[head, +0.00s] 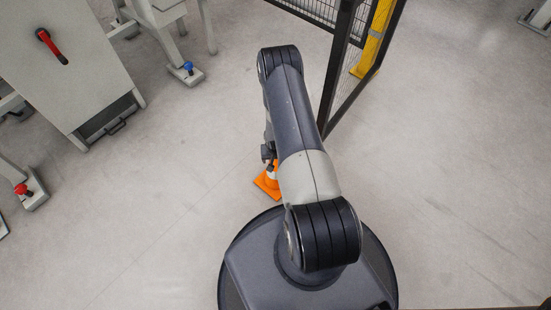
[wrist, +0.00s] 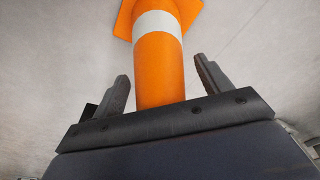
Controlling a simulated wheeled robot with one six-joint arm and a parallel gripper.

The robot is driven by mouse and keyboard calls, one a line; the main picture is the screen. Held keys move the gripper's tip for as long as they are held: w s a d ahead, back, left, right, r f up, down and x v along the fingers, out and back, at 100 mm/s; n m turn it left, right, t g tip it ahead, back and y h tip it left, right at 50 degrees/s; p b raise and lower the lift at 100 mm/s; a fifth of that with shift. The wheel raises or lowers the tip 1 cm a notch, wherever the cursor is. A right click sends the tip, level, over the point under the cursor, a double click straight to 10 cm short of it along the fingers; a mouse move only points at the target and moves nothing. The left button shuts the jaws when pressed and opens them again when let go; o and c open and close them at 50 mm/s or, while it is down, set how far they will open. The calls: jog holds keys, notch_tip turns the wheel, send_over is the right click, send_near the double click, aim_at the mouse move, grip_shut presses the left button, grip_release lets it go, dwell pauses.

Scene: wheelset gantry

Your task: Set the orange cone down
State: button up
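The orange cone (wrist: 160,65) with a white band stands between the two fingers of my gripper (wrist: 161,72) in the wrist view. Its narrow end is towards the gripper and its square base is at the top of the picture. A thin gap shows between the cone and each finger, so the gripper looks open around it. In the head view the cone's orange base (head: 266,186) shows at floor level left of my arm, which hides part of the cone. My gripper (head: 268,155) is mostly hidden by the arm there.
A grey cabinet (head: 65,60) with a red handle stands at the upper left. Grey stand feet with a blue knob (head: 188,67) and a red knob (head: 21,189) are on the floor. A dark mesh fence (head: 345,70) and yellow post (head: 374,40) stand at the upper right. Floor left of the cone is clear.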

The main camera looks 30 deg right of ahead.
jog(key=r+p, duration=0.1)
jog(key=r, duration=0.3)
jog(key=s+r+p, duration=0.1)
jog(key=r, duration=0.3)
jog(key=r+p, duration=0.1)
jog(key=r, duration=0.3)
jog(key=shift+s+a, duration=0.3)
jog(key=shift+a, duration=0.1)
